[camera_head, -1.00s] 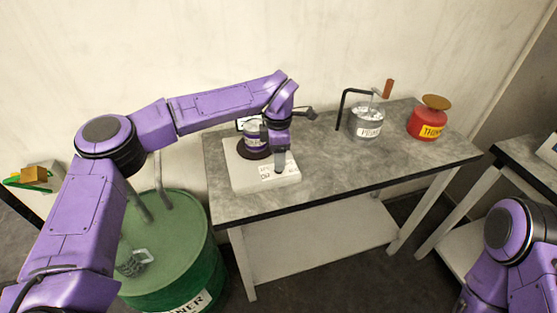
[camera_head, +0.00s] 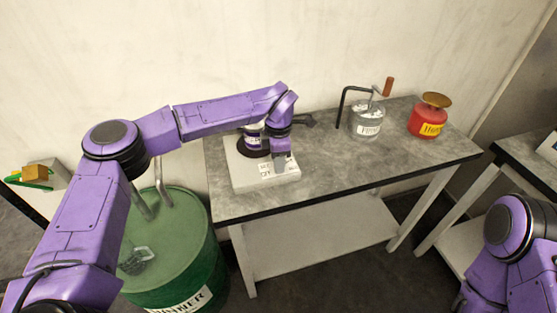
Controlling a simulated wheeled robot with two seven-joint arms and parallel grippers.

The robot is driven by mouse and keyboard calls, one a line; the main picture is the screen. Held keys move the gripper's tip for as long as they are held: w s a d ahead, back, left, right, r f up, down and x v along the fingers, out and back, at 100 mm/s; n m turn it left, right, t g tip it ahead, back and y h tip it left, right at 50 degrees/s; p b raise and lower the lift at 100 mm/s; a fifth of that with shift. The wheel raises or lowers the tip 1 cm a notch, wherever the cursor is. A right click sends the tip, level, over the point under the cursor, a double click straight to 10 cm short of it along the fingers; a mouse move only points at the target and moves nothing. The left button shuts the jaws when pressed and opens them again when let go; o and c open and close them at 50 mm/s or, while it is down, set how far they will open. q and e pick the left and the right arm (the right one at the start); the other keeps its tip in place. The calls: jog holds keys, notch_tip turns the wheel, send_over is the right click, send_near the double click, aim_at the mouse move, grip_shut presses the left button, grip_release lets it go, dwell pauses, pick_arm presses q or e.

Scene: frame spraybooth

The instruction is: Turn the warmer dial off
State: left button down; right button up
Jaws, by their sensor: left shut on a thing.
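The warmer (camera_head: 240,177) is a pale box on the left part of the grey workbench. My left gripper (camera_head: 280,166) points down at the front right of the warmer, beside these labels, and is shut on the dial. The dial itself is hidden by the gripper, so its setting cannot be read. My right arm shows at the lower right, but its gripper is out of view.
A clear primer jar (camera_head: 367,121) with a bent black rod and a red safety can (camera_head: 428,121) stand at the back right of the workbench (camera_head: 340,165). A green thinner drum (camera_head: 175,250) stands at lower left. The bench's middle is clear.

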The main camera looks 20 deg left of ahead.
pick_arm(q)
jog(key=n+b, duration=0.2)
jog(key=n, duration=0.3)
jog(key=shift+f, duration=0.1)
jog(key=n+b, duration=0.2)
jog(key=n, duration=0.3)
jog(key=shift+n, duration=0.4)
dwell(0.3)
jog(key=c, duration=0.9)
grip_release()
jog(key=shift+o, duration=0.2)
